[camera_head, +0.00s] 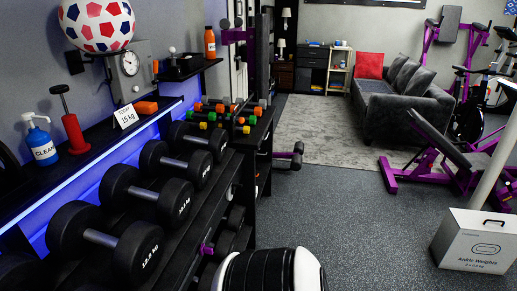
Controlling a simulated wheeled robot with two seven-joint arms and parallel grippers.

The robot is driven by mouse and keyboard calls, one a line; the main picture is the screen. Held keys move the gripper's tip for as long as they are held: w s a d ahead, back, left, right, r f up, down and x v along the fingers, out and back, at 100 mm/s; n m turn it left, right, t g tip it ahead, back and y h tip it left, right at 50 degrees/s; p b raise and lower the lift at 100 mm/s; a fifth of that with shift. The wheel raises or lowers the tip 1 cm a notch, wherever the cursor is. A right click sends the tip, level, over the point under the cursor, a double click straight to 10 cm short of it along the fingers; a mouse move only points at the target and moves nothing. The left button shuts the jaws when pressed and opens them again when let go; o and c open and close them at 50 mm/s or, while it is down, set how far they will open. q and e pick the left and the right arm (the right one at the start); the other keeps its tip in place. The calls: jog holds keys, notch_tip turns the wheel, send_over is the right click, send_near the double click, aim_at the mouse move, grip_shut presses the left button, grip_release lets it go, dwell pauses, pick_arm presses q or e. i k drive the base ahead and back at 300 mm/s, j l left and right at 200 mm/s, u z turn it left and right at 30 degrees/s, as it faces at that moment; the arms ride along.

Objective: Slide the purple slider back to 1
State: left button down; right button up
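A small purple piece (206,249) shows low on the dumbbell rack, near the front of its lower shelf. It may be the purple slider, but it is too small to tell. No scale numbers, including a 1, can be read beside it. Dark dumbbells and the rack edge crowd around it. Neither of my grippers is in view, and nothing is seen touching the purple piece.
The dumbbell rack (219,196) holds several black dumbbells. An ankle-weights box (475,240) stands right; the middle floor (335,205) is clear.

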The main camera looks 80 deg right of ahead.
aim_at(204, 249)
jog(key=z, duration=2.1)
